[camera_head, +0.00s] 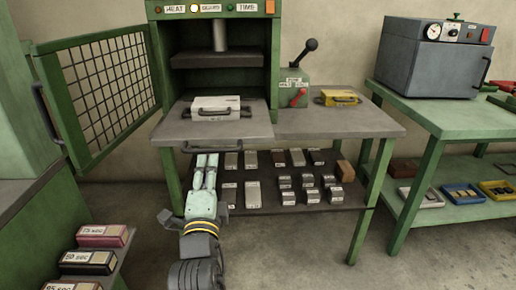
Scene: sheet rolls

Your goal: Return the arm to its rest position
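My gripper (207,160) is at the left of centre, at the front edge of the press table, with its pale fingers pointing away from me toward the press. The two fingers lie close side by side, and I cannot tell whether they are open or shut. I see nothing held between them. My arm reaches up from the bottom of the picture, with a yellow band near the wrist. A silver mould with a dark handle (214,110) lies on the press's lower plate (180,131), beyond the fingertips and apart from them.
The green press (274,60) has its mesh door (105,90) swung open at left. A yellow mould (335,97) lies on the side table (375,122). Several metal blocks fill the shelf below. Labelled boxes (102,236) stand at lower left. A grey oven (425,65) sits on the right bench.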

